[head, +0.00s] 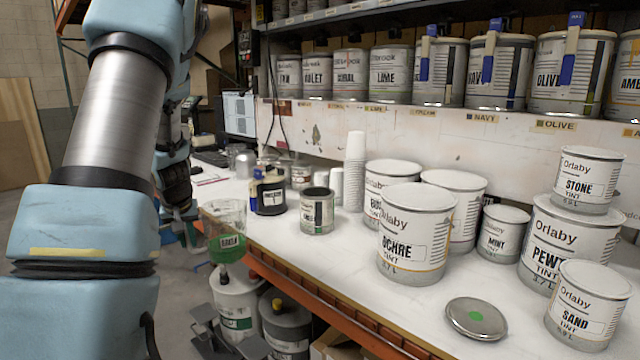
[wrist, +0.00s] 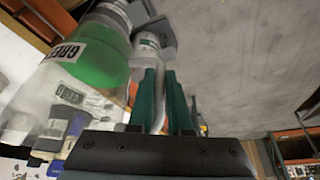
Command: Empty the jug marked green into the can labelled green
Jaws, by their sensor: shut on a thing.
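The clear jug (head: 226,232) has green liquid in its lower part and a label that seems to read GREEN. It is upright in the air, off the bench's front edge. It also fills the left of the wrist view (wrist: 92,52). My gripper (wrist: 166,100) is shut on its handle (wrist: 158,98); in the head view my arm hides most of the gripper. A small open can (head: 317,212) stands on the bench right of the jug, its inside dark. Its small label appears to read GREEN, though it is hard to read.
A lid (head: 477,318) with a green dot lies on the bench (head: 345,270). A black container (head: 270,195) stands left of the open can. A stack of cups (head: 355,170) and the OCHRE can (head: 415,235) stand to its right. Containers (head: 236,300) stand below the bench edge.

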